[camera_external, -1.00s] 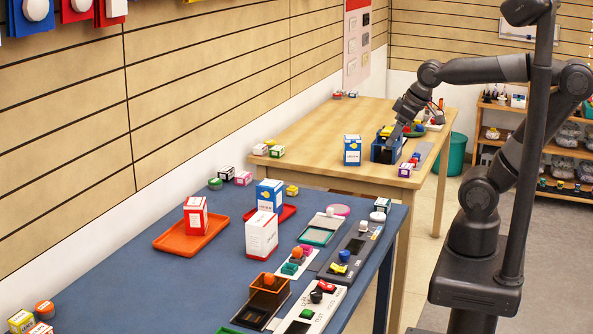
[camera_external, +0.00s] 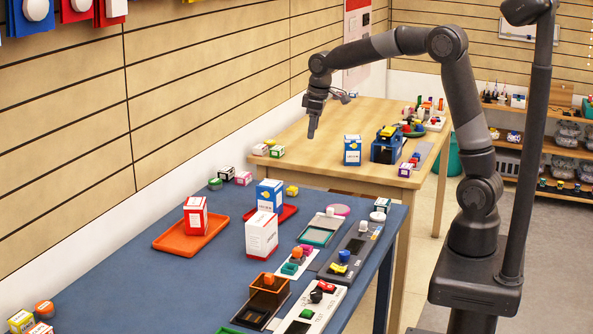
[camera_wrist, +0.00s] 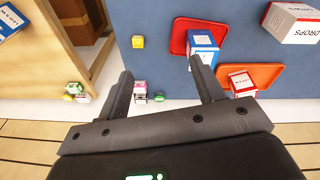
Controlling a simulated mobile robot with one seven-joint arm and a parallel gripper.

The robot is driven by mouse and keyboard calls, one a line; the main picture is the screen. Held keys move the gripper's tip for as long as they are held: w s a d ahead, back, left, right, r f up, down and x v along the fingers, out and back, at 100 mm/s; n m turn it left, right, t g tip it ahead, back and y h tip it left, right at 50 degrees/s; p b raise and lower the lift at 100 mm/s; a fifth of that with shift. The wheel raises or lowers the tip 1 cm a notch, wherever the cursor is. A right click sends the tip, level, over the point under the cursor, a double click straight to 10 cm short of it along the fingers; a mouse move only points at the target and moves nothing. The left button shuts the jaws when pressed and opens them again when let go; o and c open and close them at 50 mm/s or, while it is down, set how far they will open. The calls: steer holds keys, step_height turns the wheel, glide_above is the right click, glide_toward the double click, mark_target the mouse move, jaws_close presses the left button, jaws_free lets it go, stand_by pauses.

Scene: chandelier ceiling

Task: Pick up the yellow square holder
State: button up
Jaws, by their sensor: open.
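A small yellow square piece (camera_external: 291,190) lies on the blue table near its far edge, right of the red tray. It also shows in the wrist view (camera_wrist: 138,42), ahead of my fingers and left of the tray. It is too small to tell whether it is a holder. Another yellow piece (camera_external: 388,131) sits on top of a blue stand on the wooden table. My gripper (camera_external: 311,133) points down, high in the air near the wooden table's left side. Its fingers (camera_wrist: 164,88) are wide apart with nothing held between them, and the yellow piece is well out of reach.
The red tray (camera_wrist: 179,42) bears a blue-and-white box (camera_wrist: 203,45). An orange tray (camera_wrist: 262,70) and a red-and-white box (camera_wrist: 241,82) are to the right. Small boxes (camera_wrist: 139,90) stand at the blue table's edge. A gap separates it from the wooden table (camera_external: 330,125).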

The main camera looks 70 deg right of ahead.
steer(key=n+g, duration=0.1)
steer(key=g, duration=0.1)
glide_above(292, 184)
step_height(292, 184, down, 14)
steer(key=f, duration=1.1)
steer(key=shift+w+d+f, duration=0.1)
steer(key=shift+d, duration=0.15)
steer(key=shift+c, duration=0.2)
steer(key=c, duration=1)
